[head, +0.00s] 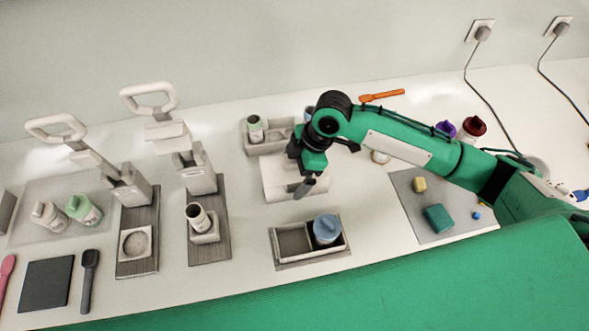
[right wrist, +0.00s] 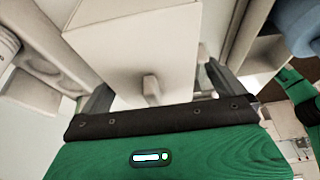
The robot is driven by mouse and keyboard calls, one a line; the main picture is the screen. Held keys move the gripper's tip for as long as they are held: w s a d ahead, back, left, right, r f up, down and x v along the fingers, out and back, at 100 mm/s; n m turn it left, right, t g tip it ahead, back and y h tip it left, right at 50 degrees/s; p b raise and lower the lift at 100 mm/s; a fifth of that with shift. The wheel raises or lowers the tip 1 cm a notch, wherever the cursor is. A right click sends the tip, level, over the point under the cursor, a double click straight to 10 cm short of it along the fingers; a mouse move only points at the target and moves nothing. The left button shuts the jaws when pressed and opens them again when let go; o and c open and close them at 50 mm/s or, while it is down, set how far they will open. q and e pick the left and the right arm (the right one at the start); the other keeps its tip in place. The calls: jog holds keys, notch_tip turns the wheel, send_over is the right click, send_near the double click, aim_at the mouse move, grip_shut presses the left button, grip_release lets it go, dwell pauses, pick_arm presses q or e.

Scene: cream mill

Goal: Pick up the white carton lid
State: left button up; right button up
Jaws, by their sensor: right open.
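The white carton (head: 282,176) stands on the white counter near the middle of the head view, partly hidden by my right gripper (head: 305,184). In the right wrist view its white top, which looks like the lid (right wrist: 140,45), fills the space in front of the gripper. A small pale tab (right wrist: 151,88) sticks out from it. My right gripper is open, with one finger on each side of the tab; I cannot tell whether either finger touches it. My left gripper is not in view.
A divided tray (head: 286,261) with a blue-lidded jar (head: 326,229) stands in front of the carton. A grey holder (head: 268,146) with a green-white bottle (head: 255,128) is behind it. Two lever presses (head: 198,172) stand left. A grey mat (head: 410,205) with small blocks lies right.

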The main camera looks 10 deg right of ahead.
jog(key=shift+x, duration=1.05)
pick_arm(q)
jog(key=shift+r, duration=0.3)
pick_arm(e)
jog(key=shift+c, duration=0.2)
jog(key=c, duration=0.6)
jog(key=shift+c, duration=0.2)
jog(key=shift+r, duration=0.15)
